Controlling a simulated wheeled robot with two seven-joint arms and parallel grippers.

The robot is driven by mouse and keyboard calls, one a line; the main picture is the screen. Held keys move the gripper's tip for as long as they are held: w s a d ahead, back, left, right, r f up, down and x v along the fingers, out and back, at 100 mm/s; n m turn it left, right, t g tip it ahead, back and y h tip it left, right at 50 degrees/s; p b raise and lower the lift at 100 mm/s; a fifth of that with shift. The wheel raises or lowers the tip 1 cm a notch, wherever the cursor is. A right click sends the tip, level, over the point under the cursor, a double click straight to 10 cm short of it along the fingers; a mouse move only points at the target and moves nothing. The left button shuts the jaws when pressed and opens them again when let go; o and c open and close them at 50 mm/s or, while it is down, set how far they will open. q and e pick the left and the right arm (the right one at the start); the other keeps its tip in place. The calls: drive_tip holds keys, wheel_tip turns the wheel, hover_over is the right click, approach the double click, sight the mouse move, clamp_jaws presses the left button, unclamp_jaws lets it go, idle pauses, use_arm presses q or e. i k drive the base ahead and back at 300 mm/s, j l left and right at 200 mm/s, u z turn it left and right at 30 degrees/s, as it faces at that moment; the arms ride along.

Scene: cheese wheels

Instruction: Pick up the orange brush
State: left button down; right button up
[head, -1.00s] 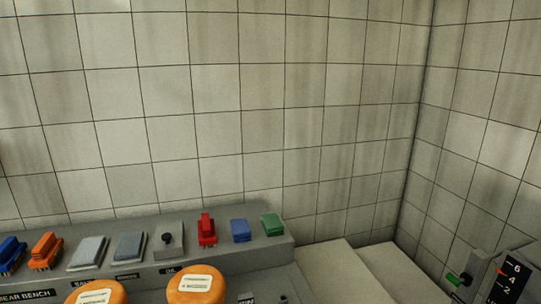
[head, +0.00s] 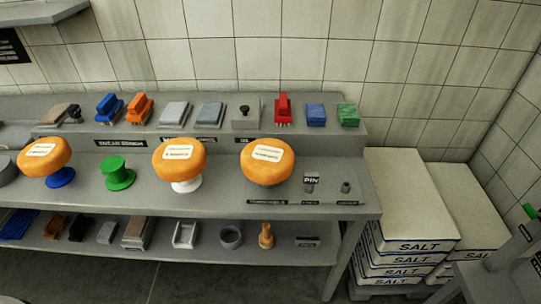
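The orange brush (head: 139,107) sits on the raised back ledge of the grey bench, left of the middle, with its bristles down. A blue brush (head: 108,107) stands close beside it on the left. A grey block (head: 175,113) lies to its right with a gap between. Neither of my grippers shows in the head view.
Orange cheese wheels (head: 179,158) on stands and a green stand (head: 117,173) occupy the bench top (head: 223,198) in front of the ledge. A red brush (head: 283,108) is farther right. Salt sacks (head: 408,200) are stacked right of the bench. A wall shelf (head: 40,14) hangs upper left.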

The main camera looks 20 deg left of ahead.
sight(140, 109)
drive_tip(key=u, duration=1.45)
